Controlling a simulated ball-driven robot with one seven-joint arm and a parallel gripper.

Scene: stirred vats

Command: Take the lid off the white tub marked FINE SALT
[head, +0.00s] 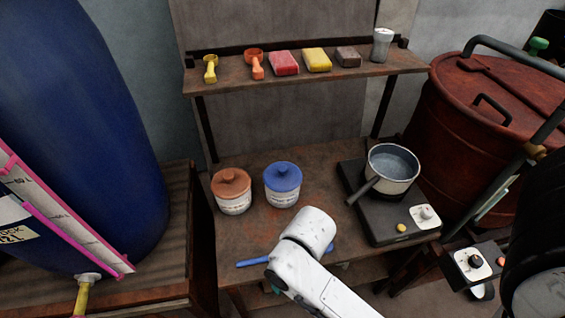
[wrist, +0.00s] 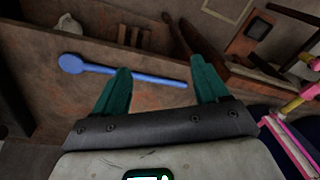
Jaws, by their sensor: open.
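Two white tubs stand side by side on the worn bench in the head view. The left tub (head: 234,204) wears a brown-orange lid (head: 231,181). The right tub (head: 281,198) wears a blue lid (head: 283,176). Both lids have a knob and sit on their tubs. The label print is too small to tell which reads FINE SALT. My gripper (wrist: 160,68) is open and empty in the wrist view, its teal fingers apart. In the head view my white arm hides most of it, near the bench's front edge, in front of the tubs.
A blue spoon (wrist: 125,74) lies at the bench's front edge, partly behind a finger. A pan (head: 392,169) sits on a hotplate (head: 378,222) to the right. A shelf (head: 230,80) with scoops, blocks and a shaker is above. A blue vat (head: 90,130) stands left, a red vat (head: 470,130) right.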

